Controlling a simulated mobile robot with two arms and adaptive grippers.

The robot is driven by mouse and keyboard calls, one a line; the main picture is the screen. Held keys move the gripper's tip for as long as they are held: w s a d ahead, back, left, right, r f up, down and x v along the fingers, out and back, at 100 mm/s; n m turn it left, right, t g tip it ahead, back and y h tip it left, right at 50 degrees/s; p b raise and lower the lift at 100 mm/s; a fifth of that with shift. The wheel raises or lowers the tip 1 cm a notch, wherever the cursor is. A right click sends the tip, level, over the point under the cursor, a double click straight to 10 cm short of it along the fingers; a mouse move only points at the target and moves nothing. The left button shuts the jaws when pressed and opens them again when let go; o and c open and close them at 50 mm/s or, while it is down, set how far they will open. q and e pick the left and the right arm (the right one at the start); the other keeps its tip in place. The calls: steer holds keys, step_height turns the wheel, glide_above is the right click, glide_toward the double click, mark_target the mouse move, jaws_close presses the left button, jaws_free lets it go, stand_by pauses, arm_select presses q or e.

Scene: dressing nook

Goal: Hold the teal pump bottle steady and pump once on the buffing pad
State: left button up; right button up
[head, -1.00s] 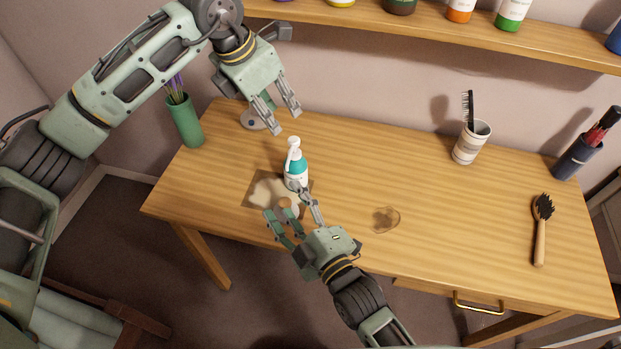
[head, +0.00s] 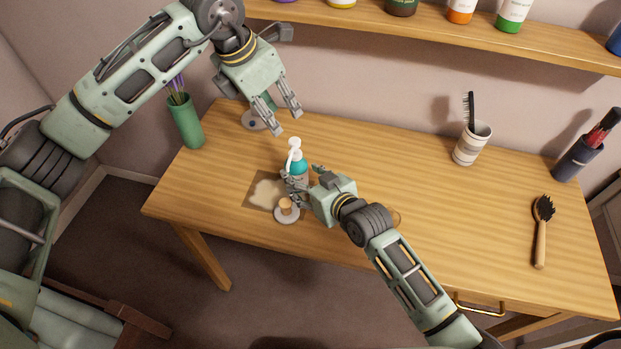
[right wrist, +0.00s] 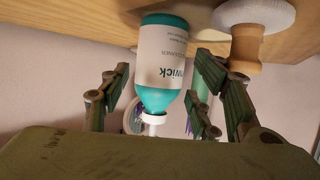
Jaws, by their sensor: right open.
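The teal pump bottle (head: 298,166) stands upright on the table, with a white pump head and spout. My right gripper (head: 302,180) is open at the bottle and hides its lower part. In the right wrist view, which is upside down, the bottle (right wrist: 164,65) shows between the spread fingers; I cannot tell whether they touch it. The buffing pad (head: 287,217), a pale disc with a wooden knob, lies just in front of the bottle; it also shows in the wrist view (right wrist: 252,14). My left gripper (head: 287,123) is open and empty, above and behind the bottle.
A brown patch with a beige smear (head: 263,192) lies left of the bottle. A green vase (head: 186,122) stands at the table's left back. A cup with a comb (head: 472,143), a dark holder (head: 577,157) and a hairbrush (head: 541,232) are at the right. The middle right is clear.

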mark_target(295, 171)
steer(key=shift+x, duration=2.45)
steer(key=shift+w, duration=0.1)
